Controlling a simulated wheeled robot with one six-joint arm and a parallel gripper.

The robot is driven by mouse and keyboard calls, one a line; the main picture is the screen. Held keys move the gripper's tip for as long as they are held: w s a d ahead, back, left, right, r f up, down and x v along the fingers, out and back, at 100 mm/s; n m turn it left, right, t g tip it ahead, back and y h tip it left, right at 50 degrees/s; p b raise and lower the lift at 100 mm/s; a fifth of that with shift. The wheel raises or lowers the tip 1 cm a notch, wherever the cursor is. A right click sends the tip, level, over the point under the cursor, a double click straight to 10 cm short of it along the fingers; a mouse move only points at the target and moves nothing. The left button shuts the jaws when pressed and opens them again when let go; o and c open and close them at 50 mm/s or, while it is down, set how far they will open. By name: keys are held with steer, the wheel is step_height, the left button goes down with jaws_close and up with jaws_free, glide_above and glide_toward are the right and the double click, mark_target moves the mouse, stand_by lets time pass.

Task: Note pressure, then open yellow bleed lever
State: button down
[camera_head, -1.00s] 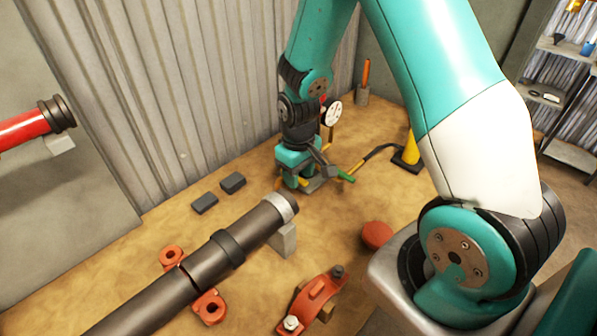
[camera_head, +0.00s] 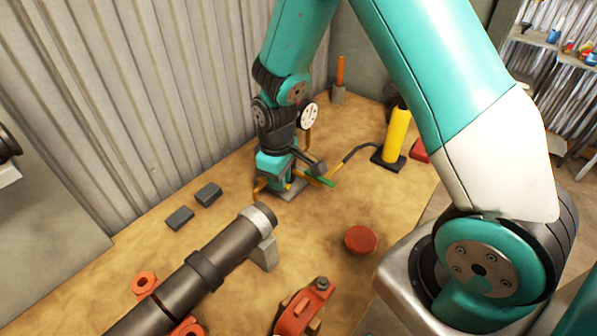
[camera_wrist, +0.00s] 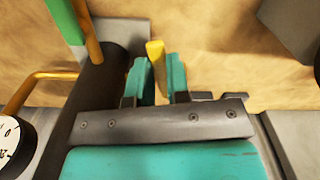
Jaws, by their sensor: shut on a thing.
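My gripper (camera_wrist: 158,85) is shut on the yellow bleed lever (camera_wrist: 155,52), whose end stands up between the two teal fingers in the wrist view. In the head view my gripper (camera_head: 273,178) is low over the brass fitting on the bench, and its fingers largely hide the lever. The white-faced pressure gauge (camera_head: 309,116) stands just right of my wrist. It also shows, cut off, at the left edge of the wrist view (camera_wrist: 10,135). Its reading is too small or cropped to tell. A green handle (camera_head: 320,180) sits right of my gripper.
A yellow pump cylinder (camera_head: 399,130) stands behind to the right, joined by a black hose (camera_head: 352,156). A dark pipe (camera_head: 195,280) on a support, a red cap (camera_head: 361,239) and orange clamps (camera_head: 303,308) lie in front. Two dark blocks (camera_head: 208,194) lie left. A corrugated wall is close behind.

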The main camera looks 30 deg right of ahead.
steer(key=shift+d, duration=0.1)
steer(key=c, duration=1.1)
jaws_free()
